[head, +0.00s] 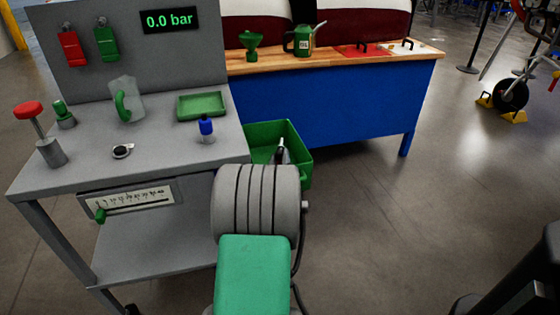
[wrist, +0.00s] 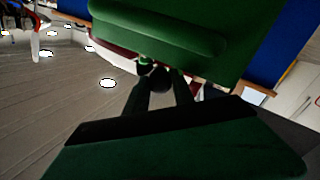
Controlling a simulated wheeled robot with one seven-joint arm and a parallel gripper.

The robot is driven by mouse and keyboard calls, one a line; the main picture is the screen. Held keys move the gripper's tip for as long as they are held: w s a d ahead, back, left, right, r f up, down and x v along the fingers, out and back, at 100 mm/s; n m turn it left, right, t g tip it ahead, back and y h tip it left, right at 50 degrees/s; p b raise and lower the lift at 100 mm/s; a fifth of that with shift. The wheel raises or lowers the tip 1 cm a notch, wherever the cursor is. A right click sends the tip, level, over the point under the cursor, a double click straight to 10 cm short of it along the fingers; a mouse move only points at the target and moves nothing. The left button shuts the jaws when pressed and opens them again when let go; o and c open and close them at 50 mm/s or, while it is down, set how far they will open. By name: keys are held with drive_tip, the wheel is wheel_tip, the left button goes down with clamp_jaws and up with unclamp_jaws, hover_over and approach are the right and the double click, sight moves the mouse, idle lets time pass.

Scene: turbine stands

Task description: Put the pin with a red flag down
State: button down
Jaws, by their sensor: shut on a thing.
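My gripper (wrist: 164,84) is shut in the wrist view, its two dark fingers closing on a small dark rounded thing (wrist: 161,78). By the task this is the pin with a red flag, but I cannot make out a red flag on it. A green bin (head: 297,165) hangs at the near side of the blue bench; it shows large at the top of the wrist view (wrist: 180,30). In the head view my arm hides most of the gripper. I cannot tell whether the held thing is above or beside the bin.
A grey stand (head: 180,160) at left carries a green tray (head: 202,104), a jug (head: 126,98), a blue-capped item (head: 206,128) and a red-knobbed lever (head: 38,125). Red (head: 69,48) and green (head: 106,43) tags hang on its panel. The wooden-topped bench (head: 340,100) holds tools.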

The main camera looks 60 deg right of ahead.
drive_tip(key=shift+r, duration=0.2)
drive_tip(key=shift+f+b, duration=0.5)
drive_tip(key=shift+f, duration=0.05)
drive_tip(key=shift+f, duration=0.15)
